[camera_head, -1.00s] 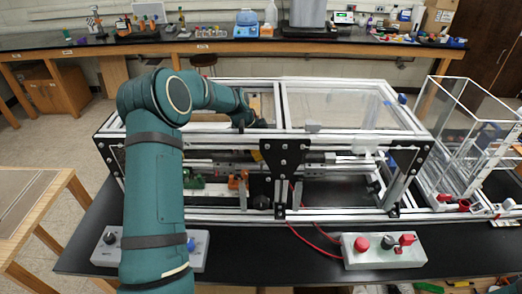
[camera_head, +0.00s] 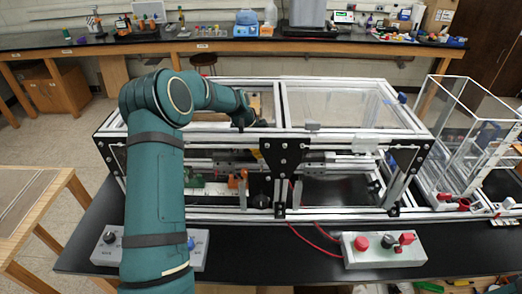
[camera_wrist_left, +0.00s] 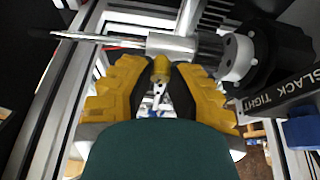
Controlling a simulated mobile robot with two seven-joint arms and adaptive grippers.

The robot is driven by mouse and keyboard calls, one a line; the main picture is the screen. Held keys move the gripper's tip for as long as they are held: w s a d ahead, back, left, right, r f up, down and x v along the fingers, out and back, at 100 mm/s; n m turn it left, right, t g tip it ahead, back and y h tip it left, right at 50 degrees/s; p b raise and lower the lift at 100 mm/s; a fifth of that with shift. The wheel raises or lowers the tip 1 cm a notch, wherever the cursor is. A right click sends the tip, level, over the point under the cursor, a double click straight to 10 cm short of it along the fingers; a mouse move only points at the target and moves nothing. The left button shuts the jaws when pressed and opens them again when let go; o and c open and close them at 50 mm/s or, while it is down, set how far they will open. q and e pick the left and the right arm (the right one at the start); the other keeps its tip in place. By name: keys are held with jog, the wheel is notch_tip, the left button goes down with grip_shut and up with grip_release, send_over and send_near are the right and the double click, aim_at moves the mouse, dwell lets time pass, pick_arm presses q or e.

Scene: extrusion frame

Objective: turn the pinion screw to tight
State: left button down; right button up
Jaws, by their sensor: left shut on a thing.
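The pinion screw (camera_wrist_left: 161,69) appears in the left wrist view as a small brass-coloured knob below a silver cylinder (camera_wrist_left: 170,44). My left gripper (camera_wrist_left: 162,78) has its yellow fingers on both sides of the knob and is shut on it. A plate (camera_wrist_left: 283,90) marked SLACK and TIGHT stands to the right; I cannot tell which mark the screw is at. In the head view my left gripper (camera_head: 244,121) is over the left bay of the extrusion frame (camera_head: 345,133), and the screw is hidden there. My right gripper is not in view.
A dark round housing with a white collar (camera_wrist_left: 238,57) is close to the right of the fingers. Frame rails surround the hand. A control box (camera_head: 384,250) with a red knob stands in front on the black table (camera_head: 300,262). A clear box (camera_head: 465,130) stands right.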

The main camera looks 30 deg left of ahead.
pick_arm(q)
jog(key=shift+f, duration=0.1)
jog(key=m+g+b, duration=0.1)
jog(key=m, duration=0.3)
jog(key=shift+h, duration=0.4)
jog(key=m+g, duration=0.1)
jog(key=m, duration=0.2)
jog(key=m+g, duration=0.1)
jog(key=m, duration=0.2)
jog(key=shift+w+g, duration=0.1)
jog(key=shift+g, duration=0.3)
jog(key=c, duration=0.8)
grip_release()
jog(key=shift+c, duration=0.2)
jog(key=v, duration=1.2)
